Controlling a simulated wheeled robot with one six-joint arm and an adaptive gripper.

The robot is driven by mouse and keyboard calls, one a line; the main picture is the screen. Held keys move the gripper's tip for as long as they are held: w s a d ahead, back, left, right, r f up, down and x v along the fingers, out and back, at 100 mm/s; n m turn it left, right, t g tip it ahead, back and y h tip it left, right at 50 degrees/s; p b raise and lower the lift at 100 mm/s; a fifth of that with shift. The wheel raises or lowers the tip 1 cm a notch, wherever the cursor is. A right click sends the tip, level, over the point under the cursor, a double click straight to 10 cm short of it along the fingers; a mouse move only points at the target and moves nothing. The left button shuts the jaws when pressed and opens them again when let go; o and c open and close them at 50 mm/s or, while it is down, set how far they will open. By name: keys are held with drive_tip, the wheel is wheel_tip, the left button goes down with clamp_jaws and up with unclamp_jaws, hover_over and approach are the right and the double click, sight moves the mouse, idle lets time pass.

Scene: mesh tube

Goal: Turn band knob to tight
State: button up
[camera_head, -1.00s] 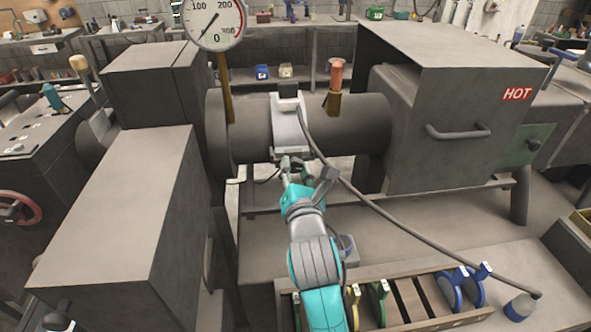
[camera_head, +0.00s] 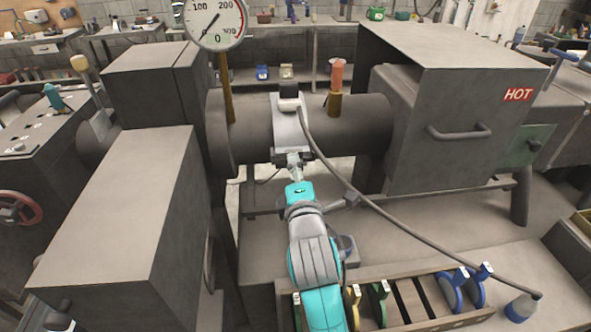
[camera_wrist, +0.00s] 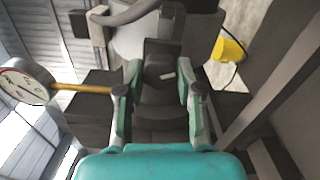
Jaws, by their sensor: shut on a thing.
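The light grey band (camera_head: 288,127) wraps around the dark horizontal tube (camera_head: 353,125). My gripper (camera_head: 294,166) is at the lower front of the band, at the end of my teal and grey arm. In the wrist view, my gripper (camera_wrist: 161,92) has a green-edged finger on each side of a dark knob (camera_wrist: 158,70) and is shut on it. A short white mark (camera_wrist: 168,76) shows on the knob, tilted slightly from level in the picture. Any tight or loose label cannot be read. In the head view the knob is mostly hidden by my gripper.
A round gauge (camera_head: 215,20) stands above the tube's left end. A red-topped fitting (camera_head: 336,82) rises from the tube. A box marked HOT (camera_head: 470,115) stands right. A wooden rack (camera_head: 405,290) lies in front.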

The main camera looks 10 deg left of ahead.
drive_tip(key=n, duration=2)
drive_tip(key=shift+d+f+n, duration=0.1)
drive_tip(key=shift+f+n, duration=0.1)
drive_tip(key=shift+n, duration=0.1)
idle(2.6)
idle(0.4)
drive_tip(key=o, duration=1.2)
drive_tip(key=shift+c, duration=0.2)
